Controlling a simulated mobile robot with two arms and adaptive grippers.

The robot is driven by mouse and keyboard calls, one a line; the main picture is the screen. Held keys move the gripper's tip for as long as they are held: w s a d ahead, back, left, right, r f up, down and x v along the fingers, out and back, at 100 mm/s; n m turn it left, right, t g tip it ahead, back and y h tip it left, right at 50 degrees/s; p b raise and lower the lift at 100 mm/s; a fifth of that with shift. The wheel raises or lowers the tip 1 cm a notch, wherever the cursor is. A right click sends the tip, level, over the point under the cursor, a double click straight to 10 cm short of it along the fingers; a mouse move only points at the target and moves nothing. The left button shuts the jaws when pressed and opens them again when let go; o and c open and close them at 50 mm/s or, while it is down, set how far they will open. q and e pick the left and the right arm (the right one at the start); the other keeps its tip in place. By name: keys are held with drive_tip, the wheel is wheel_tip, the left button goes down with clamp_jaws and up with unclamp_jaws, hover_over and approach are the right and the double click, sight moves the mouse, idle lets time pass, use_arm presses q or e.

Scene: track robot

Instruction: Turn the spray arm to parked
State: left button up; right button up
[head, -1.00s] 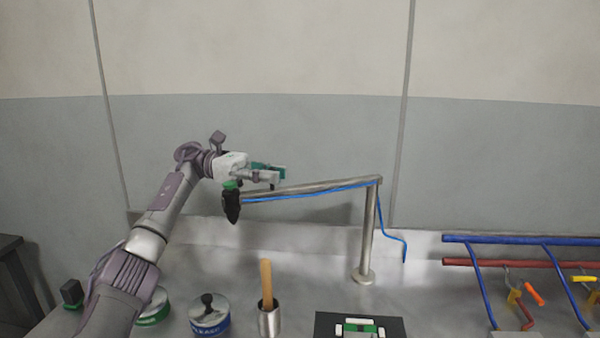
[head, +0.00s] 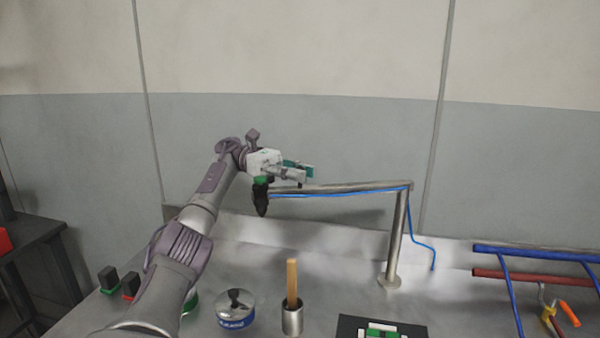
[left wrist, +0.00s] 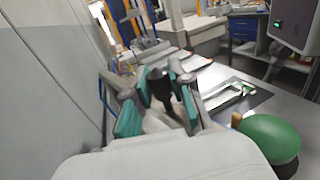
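The spray arm (head: 340,188) is a long grey pipe with a blue hose under it, reaching left from the top of an upright post (head: 396,240). A black spray head (head: 262,200) hangs at its left end. My left gripper (head: 303,174) is at that end, its fingers just above the pipe in the head view. In the left wrist view the teal-padded fingers (left wrist: 160,92) are spread apart, with dark parts of the spray head between them. Whether the pads touch it I cannot tell. My right gripper is not in view.
A metal cup with a wooden handle (head: 292,292), a lidded tin (head: 236,308) and a black board (head: 350,328) stand in front on the steel counter. Blue and red pipes (head: 520,275) are at right. A wall rises behind. A dark side table (head: 40,228) is at left.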

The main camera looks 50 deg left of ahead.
use_arm(q)
drive_tip(key=o, duration=0.3)
drive_tip(key=shift+r, duration=4.95)
